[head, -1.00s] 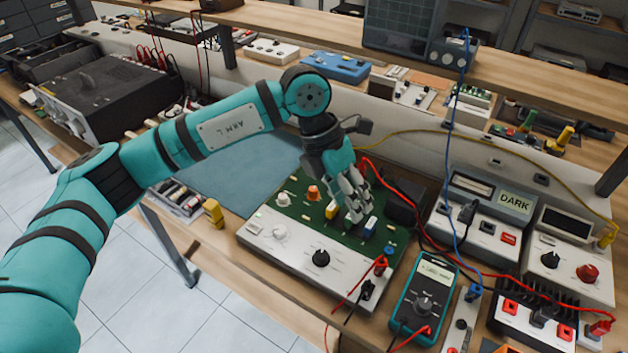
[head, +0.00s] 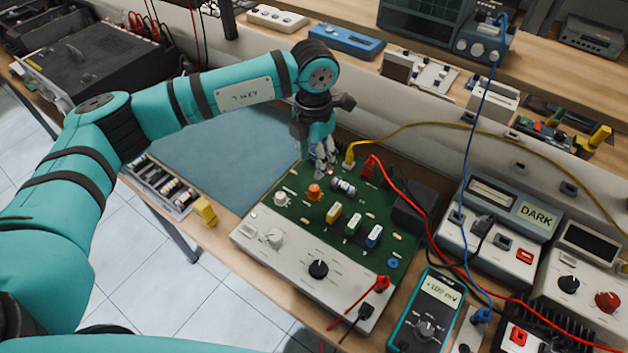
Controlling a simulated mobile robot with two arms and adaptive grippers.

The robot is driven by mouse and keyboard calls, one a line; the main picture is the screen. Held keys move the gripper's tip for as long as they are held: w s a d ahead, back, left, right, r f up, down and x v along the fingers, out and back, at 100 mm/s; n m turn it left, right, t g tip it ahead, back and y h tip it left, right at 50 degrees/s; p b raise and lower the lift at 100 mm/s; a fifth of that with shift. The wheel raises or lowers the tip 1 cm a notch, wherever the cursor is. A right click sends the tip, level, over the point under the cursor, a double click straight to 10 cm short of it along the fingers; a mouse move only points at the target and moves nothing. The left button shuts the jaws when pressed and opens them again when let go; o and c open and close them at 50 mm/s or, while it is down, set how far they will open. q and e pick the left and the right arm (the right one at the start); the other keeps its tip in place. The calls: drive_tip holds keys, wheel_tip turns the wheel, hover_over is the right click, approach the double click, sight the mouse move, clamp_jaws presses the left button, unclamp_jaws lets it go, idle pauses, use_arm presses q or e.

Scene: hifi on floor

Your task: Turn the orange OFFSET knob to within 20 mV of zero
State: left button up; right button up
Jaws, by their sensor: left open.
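The orange OFFSET knob (head: 314,192) stands on the green circuit board (head: 296,212) of a training unit, near its back left, beside a white knob (head: 280,199). My left gripper (head: 322,172) points down just behind the orange knob, over the board's back edge; it is open, and I cannot tell whether it touches anything. The handheld meter (head: 425,310) stands at the unit's right with its display lit; I cannot read the value surely. My right gripper is not in view.
A red lead (head: 405,200) and a yellow lead (head: 400,127) run from the board's back. A blue-grey mat (head: 215,150) lies clear at left. Bench instruments (head: 498,226) crowd the right.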

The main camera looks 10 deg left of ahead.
sight(314, 188)
use_arm(q)
wheel_tip(314, 188, down, 7)
drive_tip(key=shift+r+p, duration=0.1)
drive_tip(key=shift+p, duration=0.6)
wheel_tip(314, 188, down, 2)
drive_tip(key=shift+f, duration=0.5)
clamp_jaws()
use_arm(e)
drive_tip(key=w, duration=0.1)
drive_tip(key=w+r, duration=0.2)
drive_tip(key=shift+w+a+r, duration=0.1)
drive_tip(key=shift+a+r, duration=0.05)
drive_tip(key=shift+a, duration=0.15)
